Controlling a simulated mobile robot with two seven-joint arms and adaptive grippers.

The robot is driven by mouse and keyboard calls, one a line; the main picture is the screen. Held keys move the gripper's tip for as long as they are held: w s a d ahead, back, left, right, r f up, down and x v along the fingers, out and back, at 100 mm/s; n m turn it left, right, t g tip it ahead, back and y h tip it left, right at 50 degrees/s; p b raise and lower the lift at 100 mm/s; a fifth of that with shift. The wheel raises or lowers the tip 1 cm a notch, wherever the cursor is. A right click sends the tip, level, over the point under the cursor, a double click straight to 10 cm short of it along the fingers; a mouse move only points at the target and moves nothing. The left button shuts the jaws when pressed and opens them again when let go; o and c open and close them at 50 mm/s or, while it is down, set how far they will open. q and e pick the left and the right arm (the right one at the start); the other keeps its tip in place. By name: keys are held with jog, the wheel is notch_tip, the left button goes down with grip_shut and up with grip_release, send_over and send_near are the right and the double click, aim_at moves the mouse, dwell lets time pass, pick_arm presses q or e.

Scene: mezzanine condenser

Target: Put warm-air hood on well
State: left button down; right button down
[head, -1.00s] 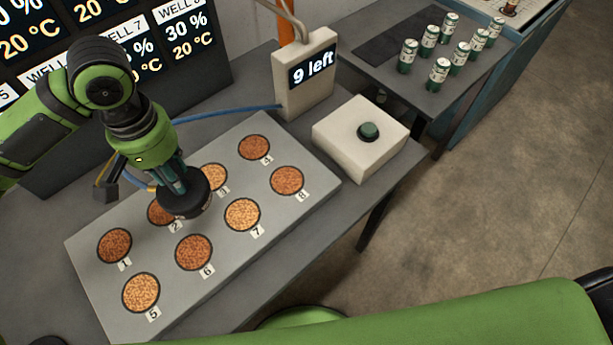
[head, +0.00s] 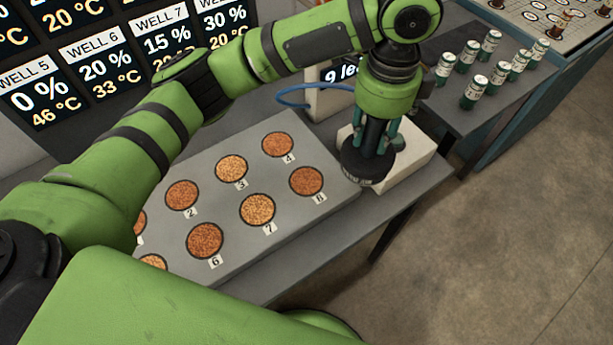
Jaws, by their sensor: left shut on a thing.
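My left gripper (head: 376,145) points down and is shut on the warm-air hood (head: 366,167), a short black round cap. It holds the hood at the button box, right of well 8 (head: 307,181); whether they touch I cannot tell. The grey plate (head: 290,226) has numbered round wells full of orange-brown grains. Well 7 (head: 257,209), well 6 (head: 205,240), well 4 (head: 278,144), well 3 (head: 232,168) and well 2 (head: 182,194) show uncovered. Wells 1 and 5 are partly hidden by my left arm. My right gripper is out of view.
The white button box (head: 406,174) is partly hidden behind the hood. A counter box (head: 327,101) and blue hose (head: 300,88) stand behind the plate. A display board (head: 100,80) gives well readings; well 5 reads 0 % and 46 °C. Several green-white cans (head: 473,92) stand on a side table.

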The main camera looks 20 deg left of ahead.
pick_arm(q)
jog(key=a+f+p, duration=0.2)
jog(key=a+f, duration=0.3)
jog(key=a+f+p, duration=0.2)
jog(key=a+f, duration=0.3)
jog(key=a, duration=0.1)
jog(key=shift+s+a+f, duration=0.2)
jog(key=shift+f, duration=0.2)
jog(key=shift+f, duration=0.15)
jog(key=c, duration=0.9)
grip_release()
